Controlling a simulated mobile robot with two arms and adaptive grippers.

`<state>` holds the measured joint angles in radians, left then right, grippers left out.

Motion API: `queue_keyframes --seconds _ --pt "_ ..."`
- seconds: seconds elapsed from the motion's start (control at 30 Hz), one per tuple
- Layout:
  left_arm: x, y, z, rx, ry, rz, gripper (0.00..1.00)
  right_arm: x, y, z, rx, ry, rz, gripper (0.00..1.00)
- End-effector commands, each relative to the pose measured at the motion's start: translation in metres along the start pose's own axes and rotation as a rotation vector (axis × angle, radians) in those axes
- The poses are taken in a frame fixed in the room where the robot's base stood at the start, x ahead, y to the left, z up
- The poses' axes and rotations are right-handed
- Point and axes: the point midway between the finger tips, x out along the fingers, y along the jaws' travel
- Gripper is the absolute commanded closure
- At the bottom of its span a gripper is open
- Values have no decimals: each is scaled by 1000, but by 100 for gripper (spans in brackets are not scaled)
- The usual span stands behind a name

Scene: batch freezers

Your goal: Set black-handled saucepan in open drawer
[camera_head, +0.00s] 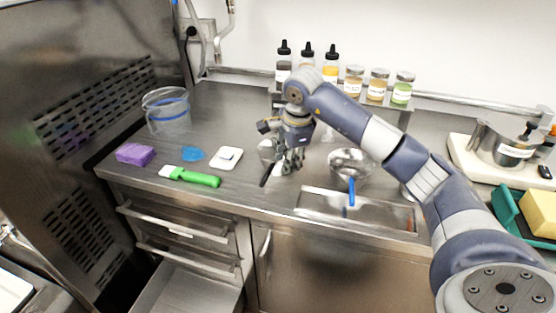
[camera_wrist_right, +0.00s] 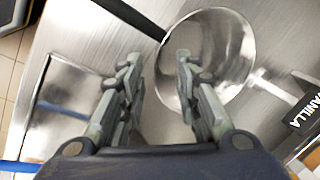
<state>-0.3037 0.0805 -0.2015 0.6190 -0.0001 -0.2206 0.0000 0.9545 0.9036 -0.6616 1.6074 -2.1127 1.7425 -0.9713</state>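The black-handled saucepan (camera_head: 267,151) is a small shiny steel pan on the steel counter, partly hidden by my right gripper in the head view. Its round bowl (camera_wrist_right: 232,62) shows in the right wrist view, with the black handle (camera_wrist_right: 132,14) running to the upper left. My right gripper (camera_head: 287,168) is low over the counter beside the pan. In the right wrist view its fingers (camera_wrist_right: 159,58) are apart, near the handle's joint with the bowl, with nothing visibly clamped. The open drawer (camera_head: 185,290) is pulled out at the bottom, below the counter. My left gripper is out of view.
A purple sponge (camera_head: 135,154), green-handled brush (camera_head: 192,177), white dish (camera_head: 226,158) and clear tub (camera_head: 166,111) stand left on the counter. Bottles and jars (camera_head: 354,80) line the back.

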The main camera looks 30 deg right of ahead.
Motion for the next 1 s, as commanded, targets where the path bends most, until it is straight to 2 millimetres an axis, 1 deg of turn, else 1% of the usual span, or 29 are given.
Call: queue_keyframes --seconds 0.03,0.1,0.2,0.47,0.57,0.6,1.0 --pt "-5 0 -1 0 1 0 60 6 2 1 -1 -1 5 70" --pt "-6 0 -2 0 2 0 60 16 1 1 -1 -1 4 70" --pt "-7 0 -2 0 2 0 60 25 1 0 0 -1 2 70" --pt "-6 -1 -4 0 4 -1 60 28 1 0 -1 -1 0 70" --pt "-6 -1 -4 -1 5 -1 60 28 1 0 -1 -1 0 90" --pt "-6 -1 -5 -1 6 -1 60 28 1 0 -1 -1 0 99" --pt "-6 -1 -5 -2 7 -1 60 27 0 0 -1 -2 -3 100"
